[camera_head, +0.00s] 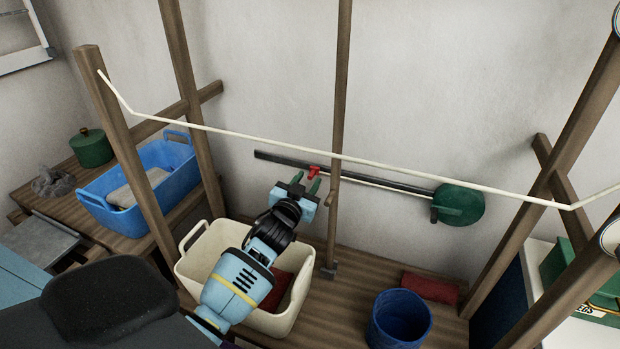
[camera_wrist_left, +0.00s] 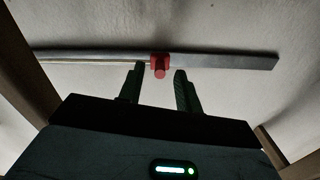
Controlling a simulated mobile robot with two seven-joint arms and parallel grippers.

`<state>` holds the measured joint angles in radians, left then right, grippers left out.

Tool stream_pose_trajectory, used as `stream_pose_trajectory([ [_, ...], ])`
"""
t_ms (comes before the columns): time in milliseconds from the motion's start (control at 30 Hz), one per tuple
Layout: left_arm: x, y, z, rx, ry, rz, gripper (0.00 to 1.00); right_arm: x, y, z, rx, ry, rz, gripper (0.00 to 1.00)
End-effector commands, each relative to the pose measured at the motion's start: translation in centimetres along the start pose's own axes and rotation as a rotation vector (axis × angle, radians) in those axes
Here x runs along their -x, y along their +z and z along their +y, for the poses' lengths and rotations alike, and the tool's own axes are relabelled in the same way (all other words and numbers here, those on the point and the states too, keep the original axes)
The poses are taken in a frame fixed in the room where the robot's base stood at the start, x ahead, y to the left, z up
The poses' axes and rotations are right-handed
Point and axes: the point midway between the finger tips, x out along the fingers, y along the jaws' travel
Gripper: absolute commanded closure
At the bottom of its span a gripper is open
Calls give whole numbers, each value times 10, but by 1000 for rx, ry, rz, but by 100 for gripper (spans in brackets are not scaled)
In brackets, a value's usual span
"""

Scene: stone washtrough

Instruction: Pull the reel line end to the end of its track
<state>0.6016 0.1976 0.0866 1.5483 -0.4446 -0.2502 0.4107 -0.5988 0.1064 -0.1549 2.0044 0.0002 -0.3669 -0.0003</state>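The red reel line end (camera_head: 313,172) sits on a dark straight track (camera_head: 382,183) on the back wall, between the track's ends. The green reel (camera_head: 460,203) is at the track's right end, and a pale line runs from it along the track. My left gripper (camera_head: 306,181) is open just in front of the red end. In the left wrist view the red end (camera_wrist_left: 160,64) shows between and just beyond the two parted fingertips (camera_wrist_left: 158,72); I see no grip on it. My right gripper is not in view.
A thin wooden post (camera_head: 337,130) stands right of my left gripper. A white cord (camera_head: 245,135) crosses above. Below are a cream basket (camera_head: 196,268) and a blue bucket (camera_head: 399,325). A blue tub (camera_head: 182,178) stands on the left bench.

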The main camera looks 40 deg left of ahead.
Motion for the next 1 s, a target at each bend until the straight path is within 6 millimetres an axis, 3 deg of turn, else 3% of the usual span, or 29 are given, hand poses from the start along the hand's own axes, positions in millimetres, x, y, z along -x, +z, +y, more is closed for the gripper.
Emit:
stream_pose_trajectory([
  [233,-21,0,0,0,1,1,66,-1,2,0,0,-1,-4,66],
  [567,-24,0,0,0,1,0,66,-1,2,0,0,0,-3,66],
  [833,-23,0,0,0,1,0,100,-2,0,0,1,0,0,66],
  [1000,-23,0,0,-1,0,0,100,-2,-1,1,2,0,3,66],
])
